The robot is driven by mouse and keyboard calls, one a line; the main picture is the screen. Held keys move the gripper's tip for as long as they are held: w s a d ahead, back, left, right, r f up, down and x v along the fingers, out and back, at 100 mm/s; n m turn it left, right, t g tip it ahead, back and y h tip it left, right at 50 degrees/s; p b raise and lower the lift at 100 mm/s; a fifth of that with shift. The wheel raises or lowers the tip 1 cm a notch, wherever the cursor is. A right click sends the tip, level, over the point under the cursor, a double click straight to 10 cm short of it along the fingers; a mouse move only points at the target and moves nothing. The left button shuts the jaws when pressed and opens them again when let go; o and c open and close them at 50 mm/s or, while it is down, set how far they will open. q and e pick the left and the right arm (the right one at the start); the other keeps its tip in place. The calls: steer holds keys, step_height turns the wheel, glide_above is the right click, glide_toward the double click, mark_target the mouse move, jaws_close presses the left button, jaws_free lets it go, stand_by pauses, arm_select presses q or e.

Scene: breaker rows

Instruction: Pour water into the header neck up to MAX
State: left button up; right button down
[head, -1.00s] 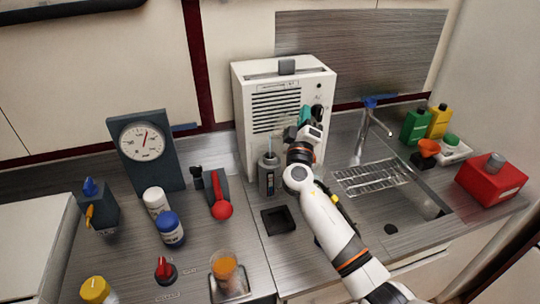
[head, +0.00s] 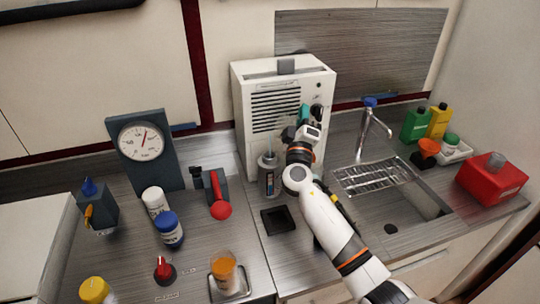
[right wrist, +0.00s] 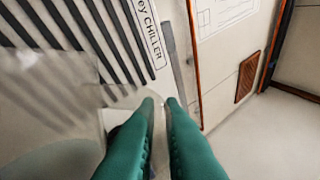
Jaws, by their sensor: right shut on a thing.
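The white chiller (head: 320,85) with a vented front stands at the back centre. Its "CHILLER" label (right wrist: 150,40) shows in the right wrist view. A grey cylinder (head: 266,182) with a narrow upright top stands against its front; I cannot tell a MAX mark or a water level on it. My right gripper (head: 304,115) is in front of the chiller, above and right of the cylinder. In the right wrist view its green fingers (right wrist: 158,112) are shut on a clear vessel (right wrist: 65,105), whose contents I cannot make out. My left gripper is out of view.
A black square tray (head: 278,220) lies in front of the cylinder. A red-knobbed lever (head: 221,210) and a dial gauge (head: 141,140) stand left. The sink tap (head: 374,125), drying rack (head: 365,176) and red container (head: 490,181) are right.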

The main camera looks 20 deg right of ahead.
steer(key=shift+s+a+r, duration=0.15)
steer(key=shift+a, duration=0.15)
